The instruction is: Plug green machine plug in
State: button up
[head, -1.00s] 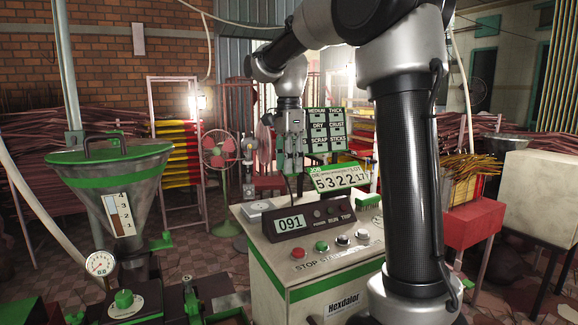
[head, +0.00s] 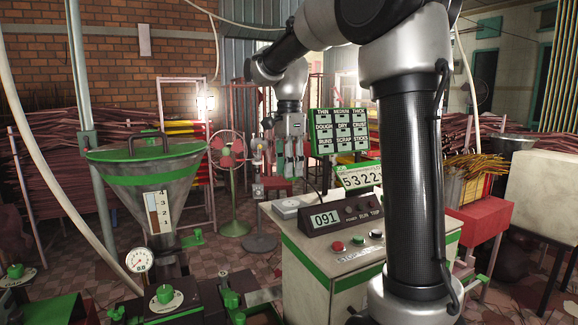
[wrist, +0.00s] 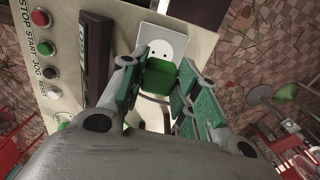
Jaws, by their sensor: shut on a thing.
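My gripper (wrist: 158,82) is shut on the green plug (wrist: 156,80), which shows as a green block between the two fingers in the wrist view. The white socket plate (wrist: 165,40) with dark holes in a round face lies just beyond the plug in that view. In the head view my gripper (head: 290,165) points down above the socket plate (head: 288,205) at the back left of the console top. Plug and plate look apart, but the exact gap is hard to tell. The plug's pins are hidden.
The console (head: 330,275) carries a display box (head: 335,218) reading 091 and a row of buttons, close to the socket plate. A label board (head: 338,132) stands behind. A metal hopper (head: 140,180) is at left, a red fan (head: 228,150) behind.

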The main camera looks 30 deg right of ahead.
jog(key=shift+f, duration=0.15)
jog(key=shift+f, duration=2.75)
jog(key=shift+f, duration=0.6)
jog(key=o, duration=1)
jog(key=shift+o, duration=0.2)
jog(key=shift+r, duration=0.1)
notch_tip(320, 180, up, 12)
jog(key=shift+f, duration=0.1)
